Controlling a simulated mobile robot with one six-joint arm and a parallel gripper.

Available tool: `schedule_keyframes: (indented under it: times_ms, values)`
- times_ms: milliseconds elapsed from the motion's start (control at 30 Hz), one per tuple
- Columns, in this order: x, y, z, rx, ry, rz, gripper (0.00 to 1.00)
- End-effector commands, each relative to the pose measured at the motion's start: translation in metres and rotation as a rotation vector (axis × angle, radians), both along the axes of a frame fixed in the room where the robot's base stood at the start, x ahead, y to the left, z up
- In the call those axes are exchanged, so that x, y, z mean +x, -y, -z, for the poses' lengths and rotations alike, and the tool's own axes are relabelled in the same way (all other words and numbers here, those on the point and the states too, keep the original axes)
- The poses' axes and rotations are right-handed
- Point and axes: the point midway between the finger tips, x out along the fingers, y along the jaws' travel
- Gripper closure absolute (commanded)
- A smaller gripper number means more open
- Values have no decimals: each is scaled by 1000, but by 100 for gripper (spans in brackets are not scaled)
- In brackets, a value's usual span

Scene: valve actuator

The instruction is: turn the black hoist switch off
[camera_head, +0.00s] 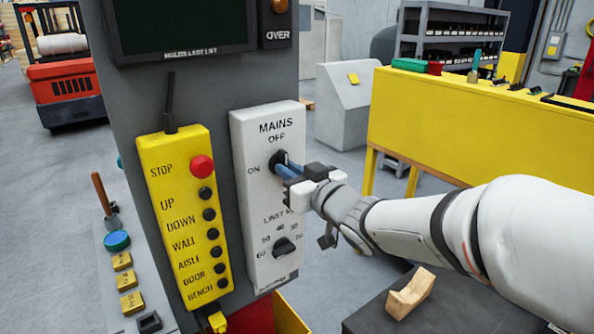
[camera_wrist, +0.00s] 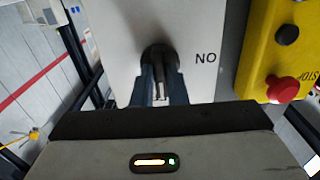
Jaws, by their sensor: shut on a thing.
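The black rotary switch (camera_head: 279,158) sits on a white panel (camera_head: 262,215) under the word MAINS, with OFF printed above it and ON to its left. My gripper (camera_head: 287,170) reaches in from the right, and its blue-grey fingers are shut on the switch. In the wrist view my gripper (camera_wrist: 161,88) has a finger on each side of the switch (camera_wrist: 160,57), and the ON lettering shows upside down to the right. The fingers hide much of the knob, so I cannot tell exactly where it points.
A second black knob (camera_head: 285,247) with a number scale sits lower on the white panel. A yellow pendant (camera_head: 187,215) with a red stop button (camera_head: 202,166) and several black buttons hangs to the left. A yellow bench (camera_head: 430,120) stands behind my arm.

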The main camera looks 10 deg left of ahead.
Motion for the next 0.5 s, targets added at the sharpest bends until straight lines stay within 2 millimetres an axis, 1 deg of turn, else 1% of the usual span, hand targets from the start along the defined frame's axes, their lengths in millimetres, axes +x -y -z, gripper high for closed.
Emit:
schedule_keyframes:
  times_ms: [33, 200, 233, 500]
  values:
    - [0, -1, -6, 9, 9, -3, 100]
    - [0, -1, -6, 9, 9, -3, 100]
    - [0, -1, -6, 9, 9, -3, 86]
    - [0, -1, -3, 4, 5, -1, 65]
